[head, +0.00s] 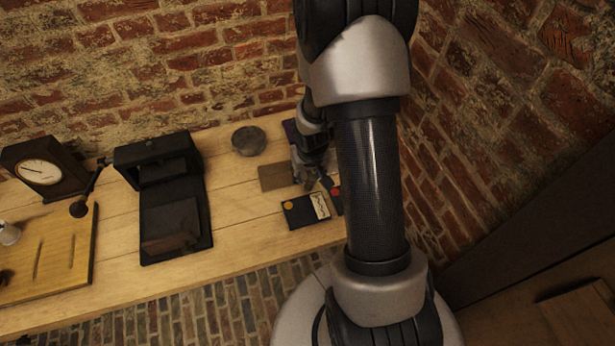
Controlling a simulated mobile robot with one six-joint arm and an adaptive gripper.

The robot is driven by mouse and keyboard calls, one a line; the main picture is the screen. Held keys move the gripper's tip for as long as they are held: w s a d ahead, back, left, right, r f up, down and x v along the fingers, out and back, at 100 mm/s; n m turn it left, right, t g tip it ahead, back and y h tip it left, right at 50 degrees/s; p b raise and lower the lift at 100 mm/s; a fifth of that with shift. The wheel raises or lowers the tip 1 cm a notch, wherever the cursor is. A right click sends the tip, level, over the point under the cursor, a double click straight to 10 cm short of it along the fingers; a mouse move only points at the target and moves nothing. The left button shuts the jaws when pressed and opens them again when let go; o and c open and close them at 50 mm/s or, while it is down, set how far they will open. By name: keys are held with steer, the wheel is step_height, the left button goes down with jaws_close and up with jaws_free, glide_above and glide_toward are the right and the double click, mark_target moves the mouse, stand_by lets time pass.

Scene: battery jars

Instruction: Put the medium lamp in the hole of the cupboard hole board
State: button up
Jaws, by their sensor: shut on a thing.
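My gripper (316,178) is low over the right part of the wooden table, partly behind my own arm. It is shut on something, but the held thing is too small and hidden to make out. I cannot pick out the medium lamp for certain. A small pale, rounded thing (9,233) shows at the left edge and may be a lamp. I cannot identify the cupboard hole board for certain in this view.
A slotted wooden board (78,255), a clock (42,170) and a black open-fronted box (160,160) on a black base stand left on the table (115,258). A round grey tin (249,140) stands at the back. A black plate (297,215) lies before my gripper.

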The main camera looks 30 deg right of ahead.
steer(key=shift+r, duration=0.1)
steer(key=shift+f, duration=0.25)
steer(key=o, duration=1.2)
steer(key=shift+o, duration=0.2)
steer(key=shift+r, duration=0.15)
